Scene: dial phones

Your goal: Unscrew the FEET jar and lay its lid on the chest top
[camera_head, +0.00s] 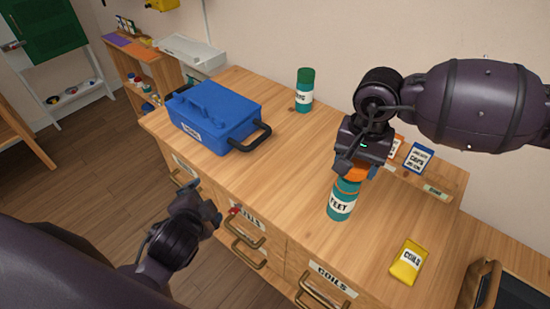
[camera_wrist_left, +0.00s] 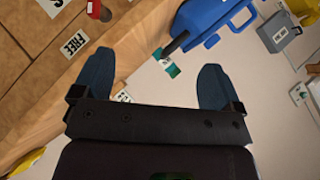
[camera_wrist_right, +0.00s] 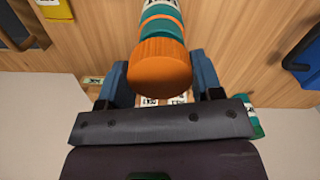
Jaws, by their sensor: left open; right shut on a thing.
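The FEET jar (camera_head: 341,205) is teal with a white label and an orange band, and stands upright on the wooden chest top (camera_head: 282,172). Its orange lid (camera_wrist_right: 160,68) is between the fingers of my right gripper (camera_wrist_right: 162,80), which is shut on it from above. In the head view the right gripper (camera_head: 357,166) covers much of the lid. The lid sits at the jar's mouth; I cannot tell whether it has turned or loosened. My left gripper (camera_head: 211,205) is open and empty, in front of the chest near its front edge.
A blue toolbox (camera_head: 215,115) stands on the chest's left part, with a green-lidded teal jar (camera_head: 305,92) behind. A yellow COILS packet (camera_head: 408,262) lies at the right, and a blue-edged card (camera_head: 418,158) stands at the back. The middle of the top is clear.

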